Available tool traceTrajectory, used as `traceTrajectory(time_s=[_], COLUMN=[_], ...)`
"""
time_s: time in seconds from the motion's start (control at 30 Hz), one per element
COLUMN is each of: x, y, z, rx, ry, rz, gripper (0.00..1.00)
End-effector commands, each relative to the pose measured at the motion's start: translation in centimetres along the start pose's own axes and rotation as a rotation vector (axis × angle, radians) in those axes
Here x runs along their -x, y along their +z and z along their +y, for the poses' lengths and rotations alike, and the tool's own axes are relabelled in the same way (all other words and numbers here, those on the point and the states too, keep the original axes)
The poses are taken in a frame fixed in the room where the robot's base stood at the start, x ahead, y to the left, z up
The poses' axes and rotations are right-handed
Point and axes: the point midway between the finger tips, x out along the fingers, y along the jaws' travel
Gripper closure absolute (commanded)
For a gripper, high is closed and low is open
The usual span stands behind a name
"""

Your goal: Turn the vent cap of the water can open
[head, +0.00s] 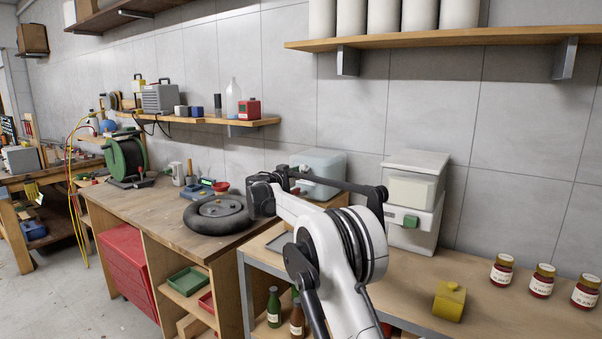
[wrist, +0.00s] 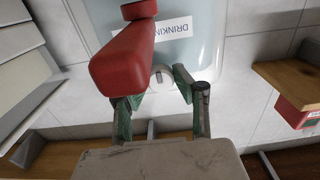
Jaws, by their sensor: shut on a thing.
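The water can (head: 322,166) is a pale blue translucent container at the back of the bench, partly behind my arm. In the wrist view its body (wrist: 205,30) fills the top middle, with a white label. The vent cap (wrist: 162,73) is a small white knob with a dark slot or ridge. My gripper (wrist: 164,86) has its green fingers around the cap, shut on it. A red elongated part (wrist: 122,58) lies in front of the can and hides much of the left finger. In the head view my gripper (head: 294,176) is at the can's near left side, small and mostly hidden.
A wall shelf (head: 205,121) hangs behind.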

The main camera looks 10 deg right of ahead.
Motion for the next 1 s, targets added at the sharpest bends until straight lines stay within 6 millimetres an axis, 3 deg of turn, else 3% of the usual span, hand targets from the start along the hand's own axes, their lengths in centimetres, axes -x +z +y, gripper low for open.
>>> traceTrajectory(time_s=[0.4, 0.43, 0.57, 0.87, 1.0], x=[0.0, 0.0, 0.0, 0.2, 1.5], y=[0.1, 0.1, 0.1, 0.0, 0.0], z=[0.0, 0.0, 0.0, 0.0, -0.1], rx=[-0.008, -0.008, -0.007, -0.007, -0.007], ry=[0.0, 0.0, 0.0, 0.0, -0.002], rz=[-0.001, -0.001, -0.001, 0.0, 0.0], gripper=[1.0, 0.72, 0.55, 0.55, 0.55])
